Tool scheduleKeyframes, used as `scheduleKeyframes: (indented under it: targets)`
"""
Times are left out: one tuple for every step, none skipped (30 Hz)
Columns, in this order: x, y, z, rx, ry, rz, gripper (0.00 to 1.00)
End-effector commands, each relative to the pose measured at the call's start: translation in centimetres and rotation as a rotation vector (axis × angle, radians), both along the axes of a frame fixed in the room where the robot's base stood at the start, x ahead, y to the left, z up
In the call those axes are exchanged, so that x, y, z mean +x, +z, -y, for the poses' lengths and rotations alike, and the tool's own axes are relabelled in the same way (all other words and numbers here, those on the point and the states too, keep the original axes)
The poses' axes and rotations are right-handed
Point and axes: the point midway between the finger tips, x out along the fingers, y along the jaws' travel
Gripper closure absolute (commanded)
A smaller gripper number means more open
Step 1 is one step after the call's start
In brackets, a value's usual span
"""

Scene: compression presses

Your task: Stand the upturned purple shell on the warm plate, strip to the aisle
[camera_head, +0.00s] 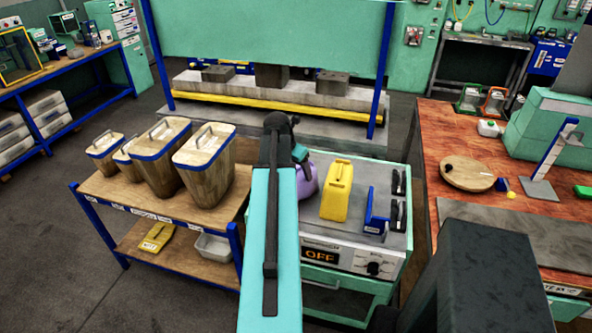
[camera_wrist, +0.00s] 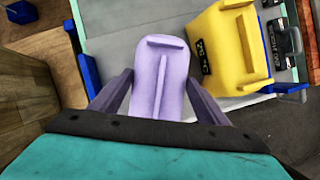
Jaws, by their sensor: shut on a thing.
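The purple shell (camera_head: 307,181) is mostly hidden behind my turquoise arm in the head view. In the wrist view the purple shell (camera_wrist: 159,55) shows a raised rib along it and a short bar across its far end. My gripper (camera_wrist: 160,88) is shut on it, one finger on each side. The shell is at the left side of the grey plate (camera_head: 330,223), which tops a cabinet whose display reads OFF. I cannot tell whether the shell touches the plate. Its strip is not clearly identifiable.
A yellow shell (camera_head: 337,189) stands on the plate, close right of the purple one. A blue piece (camera_head: 376,211) and black pieces (camera_head: 397,216) are farther right. A wooden cart (camera_head: 150,205) with several blue-rimmed bins is left. A red-brown bench (camera_head: 440,150) is right.

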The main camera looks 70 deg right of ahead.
Motion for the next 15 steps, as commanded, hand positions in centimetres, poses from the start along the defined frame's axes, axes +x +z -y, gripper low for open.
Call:
scheduleKeyframes:
  targets:
    - [0.01,0.00,0.01,0.000,0.000,0.000,0.76]
    - [0.01,0.00,0.01,0.000,0.000,0.000,0.76]
    - [0.01,0.00,0.01,0.000,0.000,0.000,0.76]
    - [0.01,0.00,0.01,0.000,0.000,0.000,0.76]
    - [0.01,0.00,0.01,0.000,0.000,0.000,0.76]
    - [0.01,-0.01,0.01,0.000,0.000,0.000,0.76]
    - [0.01,-0.05,0.00,0.000,0.000,0.000,0.76]
    - [0.01,-0.11,0.00,0.000,0.000,0.000,0.76]
    - [0.02,-0.11,0.01,0.000,0.000,0.000,0.26]
    - [0.02,-0.10,0.00,0.000,0.000,0.000,0.21]
    - [0.02,-0.10,0.00,0.000,0.000,0.000,0.16]
    - [0.02,-0.10,0.00,0.000,0.000,0.000,0.12]
    - [0.02,-0.10,0.00,0.000,0.000,0.000,0.12]
    - [0.02,-0.10,0.00,0.000,0.000,0.000,0.12]
    - [0.02,-0.10,0.00,0.000,0.000,0.000,0.12]
